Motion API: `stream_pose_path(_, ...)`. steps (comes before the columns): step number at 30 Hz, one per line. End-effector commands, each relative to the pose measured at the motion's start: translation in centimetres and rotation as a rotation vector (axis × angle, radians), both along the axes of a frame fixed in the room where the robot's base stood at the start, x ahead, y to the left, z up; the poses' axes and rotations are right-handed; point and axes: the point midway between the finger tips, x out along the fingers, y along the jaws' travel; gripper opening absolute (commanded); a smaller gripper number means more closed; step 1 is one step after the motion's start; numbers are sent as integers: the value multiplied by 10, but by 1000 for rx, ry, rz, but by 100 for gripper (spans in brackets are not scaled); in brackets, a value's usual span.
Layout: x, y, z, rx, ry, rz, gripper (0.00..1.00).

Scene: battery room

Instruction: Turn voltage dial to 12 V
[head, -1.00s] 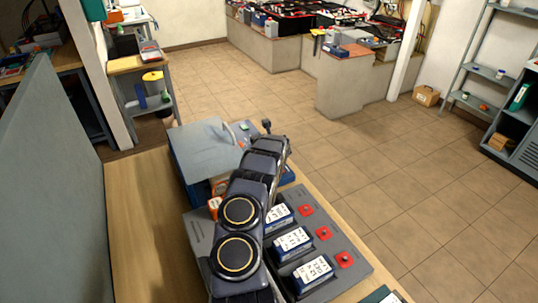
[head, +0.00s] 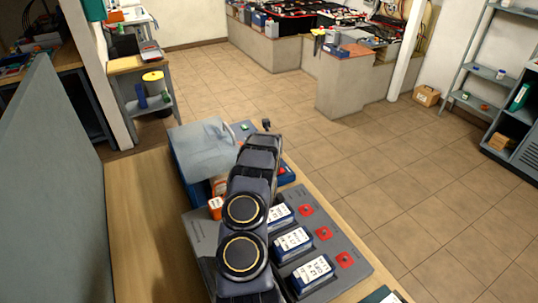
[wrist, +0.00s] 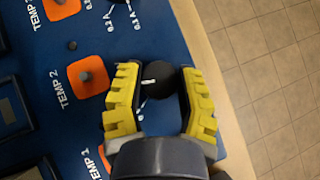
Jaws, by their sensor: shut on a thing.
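A round black dial (wrist: 158,85) with a white pointer mark sits on a blue panel (wrist: 75,25) in the wrist view. My gripper (wrist: 160,92), with yellow-padded fingers, is shut on this dial, one finger on each side. The dial's pointer mark faces left in the picture. The scale and name of this dial are hidden or too small to read, so I cannot tell its setting. In the head view my arm covers the gripper and the dial.
Orange squares with grey knobs, marked TEMP 2 (wrist: 87,76) and TEMP 3 (wrist: 60,5), lie left of my gripper. Labels 0.1 A and 0.2 A show above. Blue-and-white batteries (head: 292,243) stand on a grey tray (head: 345,240) with red squares. Tiled floor lies right.

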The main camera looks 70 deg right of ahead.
Motion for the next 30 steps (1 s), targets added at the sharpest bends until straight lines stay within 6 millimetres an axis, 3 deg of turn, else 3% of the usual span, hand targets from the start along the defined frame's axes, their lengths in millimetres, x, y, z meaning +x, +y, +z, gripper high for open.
stream_pose_path(1, 3, 1, 0, 1, 0, 6, 4)
stream_pose_path(2, 3, 1, 0, 1, 0, 6, 50)
stream_pose_path(3, 3, 1, 0, 1, 0, 6, 67)
stream_pose_path(17, 0, 1, 4, -3, 2, 3, 69)
stream_pose_path(30, -9, 25, 33, -7, -2, -2, 69)
